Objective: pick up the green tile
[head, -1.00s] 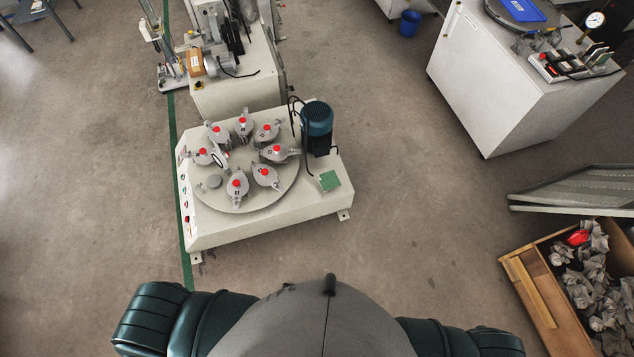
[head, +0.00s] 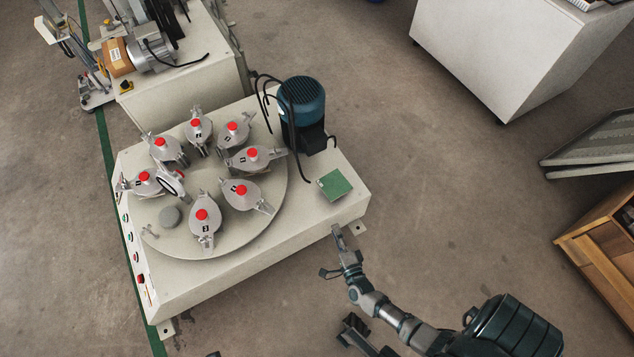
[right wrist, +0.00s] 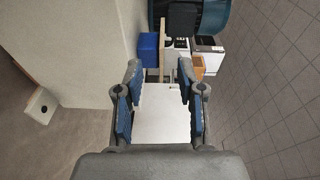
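The green tile (head: 335,184) is a small flat square on the right part of the machine's pale top, just below the blue-green motor in the head view. Nothing covers it there. My right gripper (head: 338,236) is by the machine's near right edge, below the tile in the picture and apart from it. In the right wrist view, my right gripper (right wrist: 158,90) has its two blue-padded fingers spread with nothing held between them. I cannot make out the tile in that view. My left gripper is not clearly seen.
The motor (head: 302,115) stands tall behind the tile, with black cables (head: 292,150) beside it. A round plate (head: 255,225) with several red-knobbed clamps lies to the left. A wooden crate (head: 590,230) is at the far right. The floor between is clear.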

